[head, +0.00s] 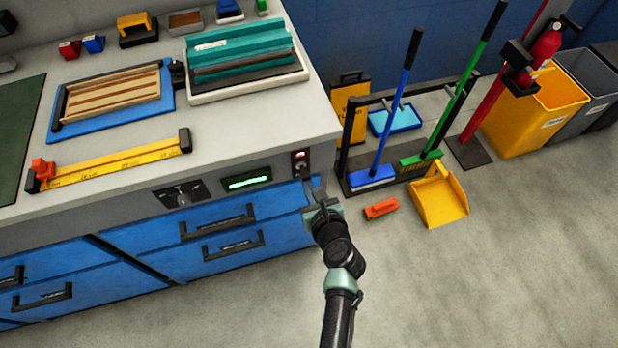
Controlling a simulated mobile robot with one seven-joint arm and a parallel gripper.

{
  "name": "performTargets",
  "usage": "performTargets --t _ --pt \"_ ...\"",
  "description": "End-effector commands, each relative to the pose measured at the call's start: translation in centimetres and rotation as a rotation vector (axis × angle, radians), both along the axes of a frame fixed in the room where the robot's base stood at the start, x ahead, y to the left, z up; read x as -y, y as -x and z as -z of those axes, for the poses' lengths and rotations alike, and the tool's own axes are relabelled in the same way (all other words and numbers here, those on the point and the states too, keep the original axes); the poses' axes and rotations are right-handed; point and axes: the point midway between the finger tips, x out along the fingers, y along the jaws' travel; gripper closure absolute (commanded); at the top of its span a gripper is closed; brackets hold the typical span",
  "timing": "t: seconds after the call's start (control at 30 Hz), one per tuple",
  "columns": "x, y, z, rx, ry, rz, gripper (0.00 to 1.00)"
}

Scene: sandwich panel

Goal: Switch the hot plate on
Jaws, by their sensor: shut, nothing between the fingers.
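A small dark switch plate (301,164) with a red, lit-looking spot at its top and a small toggle-like part below is on the bench front, near the right corner. Left of it is a display (247,182) with green glowing characters, then a dark panel with a round knob (181,195). A teal unit with a dark flat plate (247,80) sits on the bench top; I cannot tell whether this is the hot plate. My gripper (316,187) is shut and empty, just below and right of the switch plate. Contact with the switch cannot be made out.
Blue drawers (222,233) with black handles lie below the panel. A yellow level-like bar (115,162) and a blue tray (112,115) lie on the bench. Right of the bench are a broom rack (346,140), an orange block (381,208) and a yellow dustpan (441,203). The front floor is clear.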

Motion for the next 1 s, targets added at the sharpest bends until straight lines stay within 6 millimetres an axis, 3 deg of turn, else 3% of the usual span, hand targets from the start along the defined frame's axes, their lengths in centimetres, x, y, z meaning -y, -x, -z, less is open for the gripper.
performTargets --t 0.2,0.6,1.0 --pt "0.0 0.1 0.3 0.001 -0.001 0.0 1.0" --pt "0.0 0.0 -1.4 0.002 -0.003 0.001 1.0" --pt "0.0 -0.3 -1.7 0.013 -0.003 0.002 1.0"
